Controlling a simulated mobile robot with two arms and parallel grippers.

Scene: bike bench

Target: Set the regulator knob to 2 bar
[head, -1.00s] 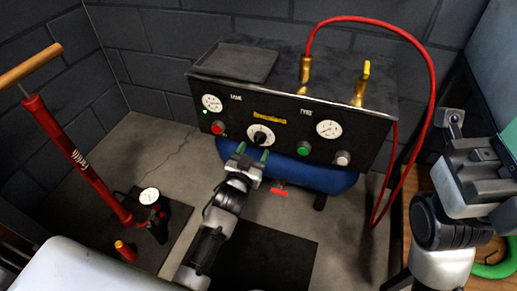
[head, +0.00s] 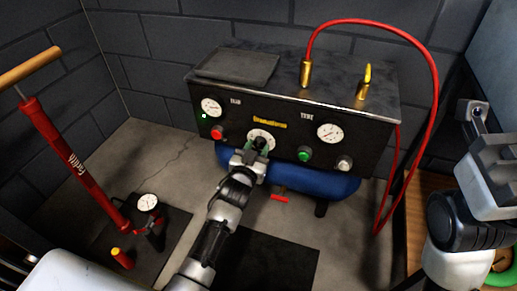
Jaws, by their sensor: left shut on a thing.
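The regulator knob (head: 259,142) is a dark knob on a white round dial (head: 264,134) in the middle of the black compressor panel. My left gripper (head: 257,148), with green fingertips, is at the dial and shut on the knob. The fingers hide part of the knob and the lower dial, and the scale is too small to read. A tank gauge (head: 211,107) is at the panel's left and a tyre gauge (head: 330,133) at its right. My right gripper (head: 490,165) is at the right edge, away from the panel; its fingertips are not clear.
A red button (head: 217,132), a green button (head: 305,153) and a pale knob (head: 344,163) flank the dial. A red hose (head: 434,90) arches at the right. A blue tank (head: 310,180) sits below. A red floor pump (head: 75,165) stands left.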

